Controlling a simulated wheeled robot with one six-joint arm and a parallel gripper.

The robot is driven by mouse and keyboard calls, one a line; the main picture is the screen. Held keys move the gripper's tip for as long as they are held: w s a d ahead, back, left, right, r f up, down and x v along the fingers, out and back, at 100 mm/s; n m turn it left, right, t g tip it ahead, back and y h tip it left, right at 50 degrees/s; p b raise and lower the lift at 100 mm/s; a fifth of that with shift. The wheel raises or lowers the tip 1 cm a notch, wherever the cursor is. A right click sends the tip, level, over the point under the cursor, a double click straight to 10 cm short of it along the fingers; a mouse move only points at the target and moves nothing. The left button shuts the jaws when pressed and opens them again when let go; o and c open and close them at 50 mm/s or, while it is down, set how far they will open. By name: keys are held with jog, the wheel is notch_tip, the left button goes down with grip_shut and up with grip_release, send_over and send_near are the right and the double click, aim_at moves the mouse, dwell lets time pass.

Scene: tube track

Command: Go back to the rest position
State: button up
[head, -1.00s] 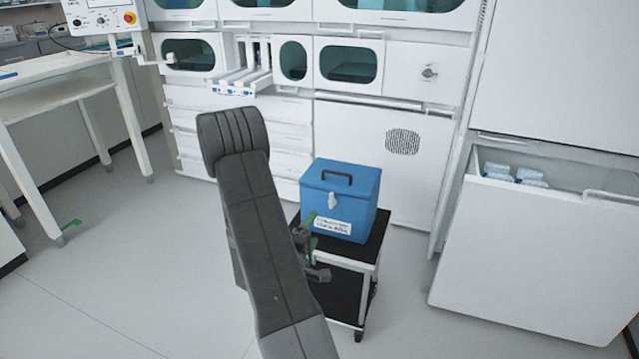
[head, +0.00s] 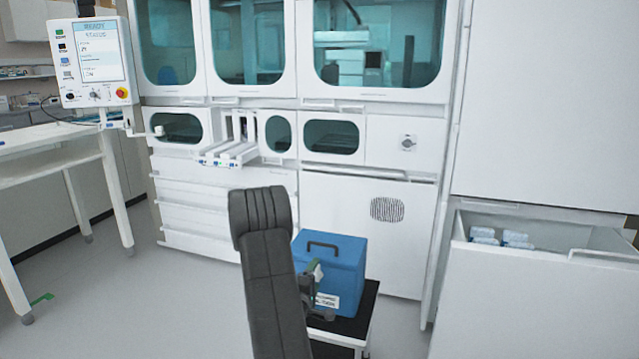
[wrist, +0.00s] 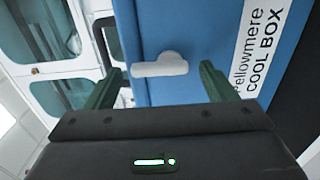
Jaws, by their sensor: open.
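My gripper (wrist: 158,88) is open in the wrist view, its two dark green fingers apart with nothing held between them. Beyond the fingers is the front of the blue cool box (wrist: 200,30), with a white latch (wrist: 160,66) and a white label. In the head view the blue cool box (head: 338,262), lid shut and dark handle on top, stands on a small black-topped cart (head: 352,328). My gripper (head: 316,272) shows there in front of the box, partly hidden behind my dark arm. I cannot tell whether it touches the box.
A white machine with windows (head: 378,45) stands behind the cart, with a tube rack track (head: 230,150) jutting out. An open drawer (head: 540,300) with pale packs is at right. A white table (head: 55,160) and a control screen (head: 92,62) are at left.

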jog(key=p+v, duration=0.1)
jog(key=v, duration=1.3)
jog(key=w+d+m+b, duration=0.1)
jog(key=w, duration=0.3)
jog(key=w+d+m+b, duration=0.1)
jog(key=w+d+m, duration=0.1)
jog(key=w, duration=0.2)
jog(key=w+d+m+b, duration=0.1)
jog(key=w+b, duration=0.1)
jog(key=w, duration=0.3)
jog(key=shift+d+m, duration=0.3)
jog(key=shift+d, duration=0.1)
jog(key=m+b, duration=0.1)
jog(key=m, duration=0.1)
jog(key=m+b, duration=0.1)
jog(key=m, duration=0.1)
jog(key=shift+d+f+b, duration=0.1)
jog(key=shift+d+b, duration=0.1)
jog(key=shift+b, duration=0.2)
jog(key=m+b, duration=0.1)
jog(key=m, duration=0.1)
jog(key=m+b, duration=0.3)
jog(key=m, duration=0.1)
jog(key=shift+s+d+f+b, duration=0.1)
jog(key=shift+d+f+b, duration=0.1)
jog(key=shift+f+b, duration=0.1)
jog(key=m+b, duration=0.1)
jog(key=m, duration=0.2)
jog(key=shift+b, duration=0.35)
jog(key=shift+r, duration=0.1)
